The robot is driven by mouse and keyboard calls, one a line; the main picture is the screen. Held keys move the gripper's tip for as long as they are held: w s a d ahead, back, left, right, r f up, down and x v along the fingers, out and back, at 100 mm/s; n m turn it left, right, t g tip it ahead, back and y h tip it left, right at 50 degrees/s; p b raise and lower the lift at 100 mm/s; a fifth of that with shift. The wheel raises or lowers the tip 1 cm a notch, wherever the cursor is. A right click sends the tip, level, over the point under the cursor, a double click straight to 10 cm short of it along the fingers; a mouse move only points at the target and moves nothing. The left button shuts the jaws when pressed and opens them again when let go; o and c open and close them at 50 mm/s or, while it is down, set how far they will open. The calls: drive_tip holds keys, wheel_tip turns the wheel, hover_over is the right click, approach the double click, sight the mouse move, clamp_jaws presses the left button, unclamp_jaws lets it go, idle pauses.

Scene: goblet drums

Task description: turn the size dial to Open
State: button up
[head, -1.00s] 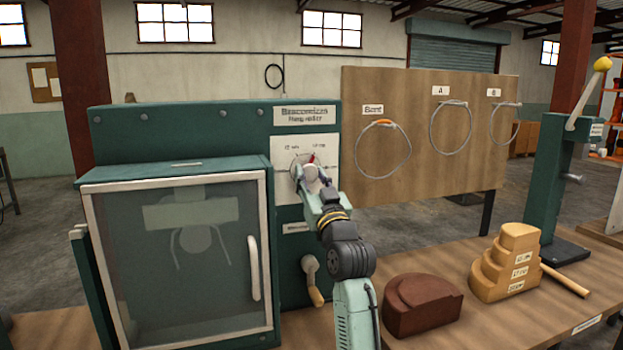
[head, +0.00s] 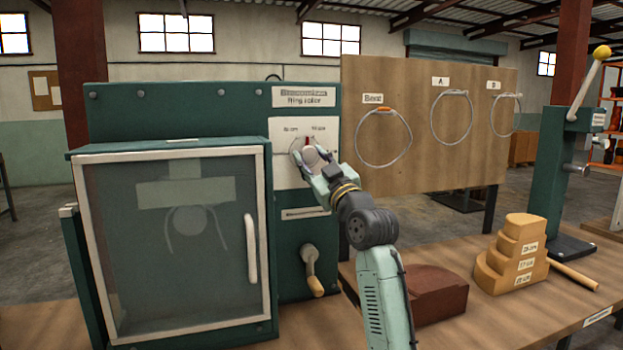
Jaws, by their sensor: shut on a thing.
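The size dial (head: 310,154) is a round light knob on a white plate (head: 285,178) on the green ring-roller machine (head: 215,112). A red mark shows at the top of the dial, pointing roughly straight up. Small labels stand above it to the left and right, too blurred to read surely. My gripper (head: 311,160) is shut on the dial, reaching in from the lower right. Its fingers and wrist hide part of the knob and the lower plate.
A glazed door with a white handle (head: 251,248) stands left of the plate. A crank (head: 312,272) sits below. A board with hanging rings (head: 383,138) is behind to the right. Brown block (head: 438,293), stepped wooden block (head: 512,258) and a lever press (head: 572,170) stand right.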

drive_tip(key=n+g+y+b, duration=0.1)
drive_tip(key=n, duration=0.2)
drive_tip(key=n+g+y+b, duration=0.1)
drive_tip(key=n, duration=0.2)
drive_tip(key=shift+d+g, duration=0.15)
drive_tip(key=shift+g, duration=0.15)
drive_tip(key=n, duration=0.2)
drive_tip(key=n+g, duration=0.1)
drive_tip(key=n+g+p, duration=0.1)
drive_tip(key=n, duration=0.1)
drive_tip(key=shift+r+n, duration=0.3)
drive_tip(key=shift+r, duration=0.05)
drive_tip(key=n+g+p, duration=0.1)
drive_tip(key=n, duration=0.1)
drive_tip(key=n+g+p, duration=0.1)
drive_tip(key=n+p, duration=0.1)
drive_tip(key=n, duration=0.1)
drive_tip(key=shift+r, duration=0.2)
drive_tip(key=n+h+p, duration=0.2)
drive_tip(key=n, duration=0.2)
drive_tip(key=shift+g, duration=0.4)
drive_tip(key=shift+n, duration=0.3)
drive_tip(key=o, duration=1.2)
drive_tip(key=shift+c, duration=0.2)
